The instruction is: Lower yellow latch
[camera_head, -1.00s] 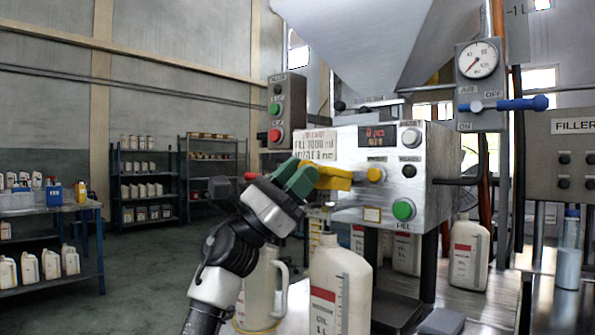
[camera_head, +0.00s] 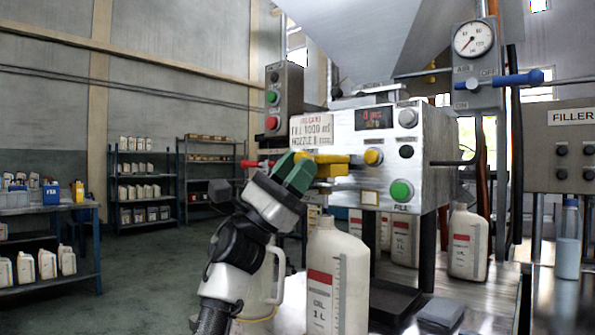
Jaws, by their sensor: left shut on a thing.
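The yellow latch (camera_head: 334,160) sticks out to the left from the front of the silver filling machine (camera_head: 440,132), near a round yellow button (camera_head: 373,157). It looks roughly level. My left gripper (camera_head: 298,172) comes up from below with its green fingers shut at the left end of the latch. The fingers hide that end, so the exact contact does not show. My right gripper is out of view.
A white oil bottle (camera_head: 337,278) stands just right of my left wrist, with another bottle (camera_head: 264,282) partly behind it. A control box (camera_head: 284,102) with red and green buttons is above the gripper. Shelves (camera_head: 146,188) stand far left beyond open floor.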

